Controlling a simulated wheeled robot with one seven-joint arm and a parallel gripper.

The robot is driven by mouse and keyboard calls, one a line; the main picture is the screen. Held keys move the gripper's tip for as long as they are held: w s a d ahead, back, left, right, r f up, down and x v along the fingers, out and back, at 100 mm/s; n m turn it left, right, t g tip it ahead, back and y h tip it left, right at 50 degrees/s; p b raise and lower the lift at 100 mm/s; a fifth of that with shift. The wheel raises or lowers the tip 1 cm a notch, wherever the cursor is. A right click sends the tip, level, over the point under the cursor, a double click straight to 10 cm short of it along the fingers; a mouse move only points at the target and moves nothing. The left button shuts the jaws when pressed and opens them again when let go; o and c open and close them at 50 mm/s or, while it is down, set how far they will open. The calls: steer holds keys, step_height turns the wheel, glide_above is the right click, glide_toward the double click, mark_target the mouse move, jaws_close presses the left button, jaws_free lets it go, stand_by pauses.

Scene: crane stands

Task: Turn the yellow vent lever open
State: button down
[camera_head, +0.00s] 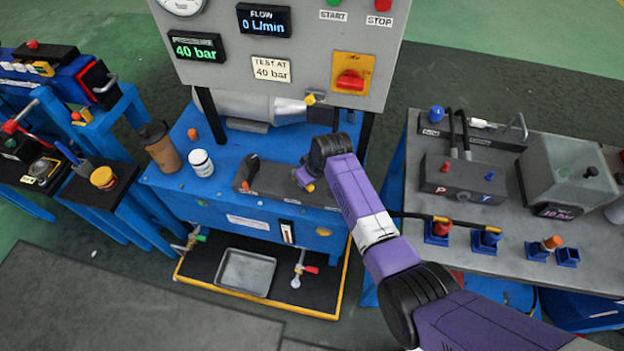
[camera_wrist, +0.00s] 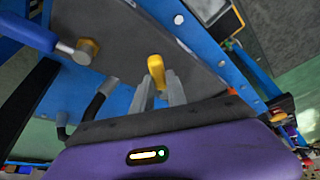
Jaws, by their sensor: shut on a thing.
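A small yellow lever (camera_wrist: 156,70) stands on the dark grey block, seen in the wrist view. My gripper (camera_wrist: 160,90) has its two grey fingers close together at the lever and is shut on it. In the head view my gripper (camera_head: 306,181) reaches down to the right end of the dark block (camera_head: 270,180) on the blue bench. How far the lever is turned cannot be told.
A grey panel (camera_head: 290,45) with a 40 bar display and a red switch (camera_head: 350,80) stands behind the bench. A brown cup (camera_head: 160,148) and white jar (camera_head: 201,163) stand left. A metal tray (camera_head: 245,272) lies below. A grey pump bench (camera_head: 480,240) stands right.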

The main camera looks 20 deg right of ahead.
steer(key=m, duration=0.1)
steer(key=a+m+h, duration=0.1)
steer(key=shift+s+a+m+p, duration=0.15)
steer(key=shift+a+m+p, duration=0.15)
steer(key=shift+m, duration=0.1)
steer(key=a+m+h, duration=0.1)
steer(key=m, duration=0.1)
steer(key=shift+a+m, duration=0.15)
steer(key=shift+m, duration=0.25)
steer(key=m+b, duration=0.1)
steer(key=a+m+h+b, duration=0.1)
steer(key=m, duration=0.1)
steer(key=shift+w+a+f, duration=0.1)
steer(key=shift+w+a, duration=0.1)
steer(key=shift+w, duration=0.1)
steer(key=shift+w+a+m+g+h+b, duration=0.2)
steer(key=shift+a+m+g+h+b, duration=0.15)
steer(key=shift+m+b, duration=0.55)
steer(key=c, duration=1.3)
jaws_free()
